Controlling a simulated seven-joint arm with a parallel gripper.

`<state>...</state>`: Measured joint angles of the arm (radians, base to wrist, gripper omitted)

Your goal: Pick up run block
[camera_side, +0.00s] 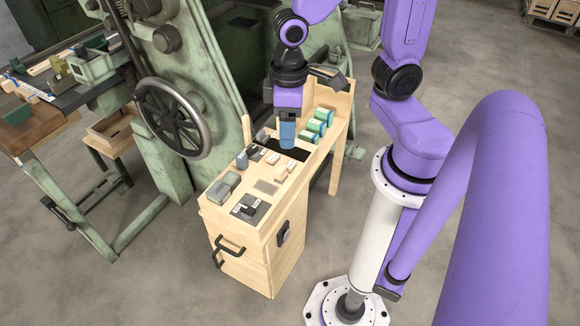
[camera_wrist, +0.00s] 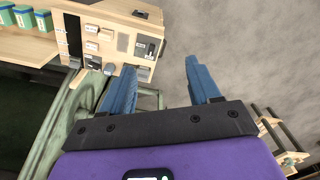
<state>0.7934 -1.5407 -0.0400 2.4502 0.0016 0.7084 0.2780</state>
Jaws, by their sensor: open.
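My gripper (camera_side: 287,132) hangs above the wooden bench (camera_side: 262,228), over its dark opening. In the wrist view, its two blue fingers are spread with nothing between them (camera_wrist: 160,76). Small blocks and labelled pieces stand on the bench top; the labels are too small to read, so I cannot tell which is the run block. Among them are a grey-green block (camera_side: 224,187), a dark piece on a plate (camera_side: 250,205) and an upright blue-grey block (camera_side: 242,160). The wrist view shows a dark piece (camera_wrist: 152,48) near the bench's end.
Several green-and-white blocks (camera_side: 319,121) stand in a row at the bench's far right; they also show in the wrist view (camera_wrist: 43,20). A green machine with a large handwheel (camera_side: 172,118) stands close on the left. Open floor lies in front of the bench.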

